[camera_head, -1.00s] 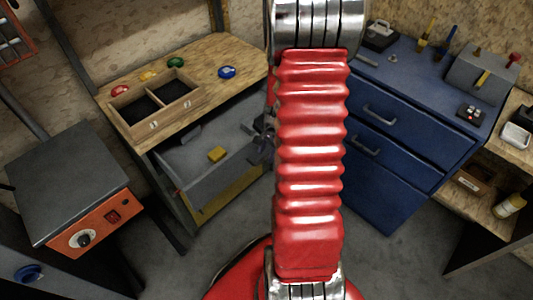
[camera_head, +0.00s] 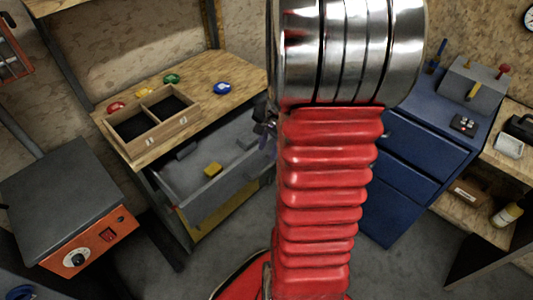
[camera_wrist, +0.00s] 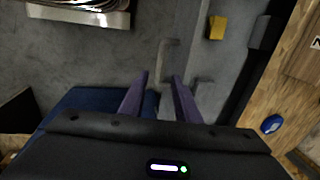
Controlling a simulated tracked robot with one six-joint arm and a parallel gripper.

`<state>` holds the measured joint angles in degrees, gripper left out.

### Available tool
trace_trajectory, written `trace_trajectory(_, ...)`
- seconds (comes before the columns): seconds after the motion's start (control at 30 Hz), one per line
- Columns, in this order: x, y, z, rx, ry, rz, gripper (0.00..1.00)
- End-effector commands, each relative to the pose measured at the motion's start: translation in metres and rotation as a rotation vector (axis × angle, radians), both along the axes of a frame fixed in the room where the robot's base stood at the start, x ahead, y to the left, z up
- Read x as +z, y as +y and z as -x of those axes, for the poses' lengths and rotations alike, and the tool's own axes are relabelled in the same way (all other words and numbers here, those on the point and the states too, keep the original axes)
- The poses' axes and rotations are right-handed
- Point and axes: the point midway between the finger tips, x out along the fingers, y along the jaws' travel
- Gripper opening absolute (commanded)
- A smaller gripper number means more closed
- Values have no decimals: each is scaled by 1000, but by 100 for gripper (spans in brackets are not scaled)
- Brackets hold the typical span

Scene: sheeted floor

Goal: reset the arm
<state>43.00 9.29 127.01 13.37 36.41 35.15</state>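My arm's red ribbed sleeve and silver rings fill the middle of the head view. My gripper (camera_wrist: 160,75) shows in the wrist view as two purple fingers, spread apart with nothing between them. In the head view it is mostly hidden behind my arm, with only a small dark part beside the open drawer (camera_head: 235,160). The wrist view looks down on the grey drawer front with its handle (camera_wrist: 168,60) beyond the fingertips. I cannot tell how far the fingers are from it.
A yellow block (camera_head: 212,169) lies in the drawer. Above it, the wooden bench (camera_head: 215,105) holds a divided box (camera_head: 152,135) and red, green and blue round items. A blue cabinet (camera_head: 400,175) stands at right, an orange-fronted machine (camera_head: 88,242) at left.

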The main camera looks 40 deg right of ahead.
Motion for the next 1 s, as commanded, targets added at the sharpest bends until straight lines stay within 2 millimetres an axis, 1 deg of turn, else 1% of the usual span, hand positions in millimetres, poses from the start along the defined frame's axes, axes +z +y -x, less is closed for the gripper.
trace_trajectory(0.13, 5, 0, 1, 0, 0, 0, 29)
trace_trajectory(0.73, 5, 0, 1, 5, 1, 1, 29)
trace_trajectory(0.9, 4, 3, 4, 68, 11, 4, 29)
trace_trajectory(1.0, 0, 9, 13, 144, 37, -4, 29)
